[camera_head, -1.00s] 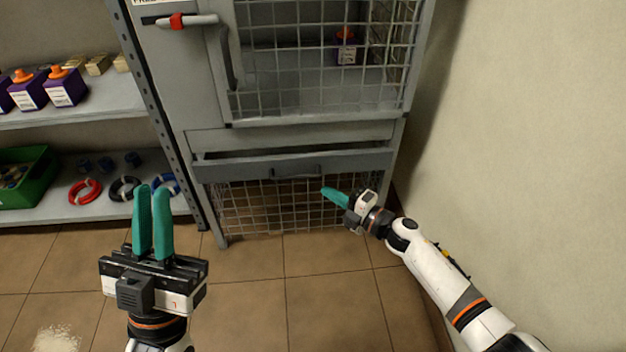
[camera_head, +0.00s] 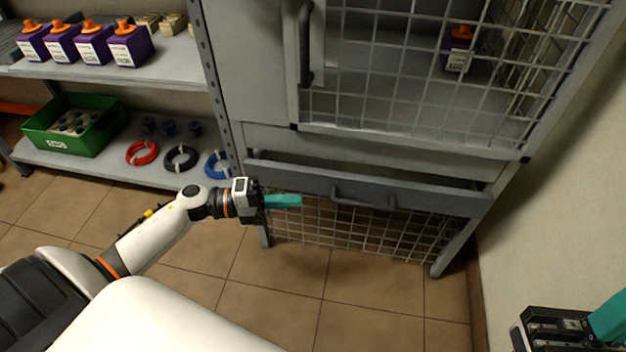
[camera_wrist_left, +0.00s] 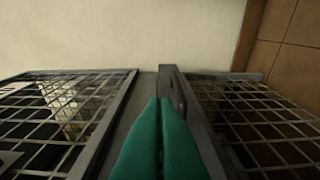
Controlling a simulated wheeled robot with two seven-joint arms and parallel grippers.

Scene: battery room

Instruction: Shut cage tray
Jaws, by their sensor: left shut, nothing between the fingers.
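The cage tray (camera_head: 270,172) is a shallow grey drawer under the upper mesh door. It stands partly out, with a gap visible behind its front panel. Its bar handle (camera_head: 363,201) is on the front. My left gripper (camera_head: 300,201), with teal fingers, is shut and empty, left of the handle and in front of the tray's lower edge; contact cannot be told. In the left wrist view the shut fingers (camera_wrist_left: 160,105) point along the tray front, with the handle (camera_wrist_left: 179,92) just beyond. My right gripper (camera_head: 600,322) is cut off at the lower right corner.
The grey cabinet has an upper mesh door (camera_head: 400,85) and lower mesh (camera_head: 350,235). A wall (camera_head: 560,200) closes the right side. The tiled floor in front is clear.

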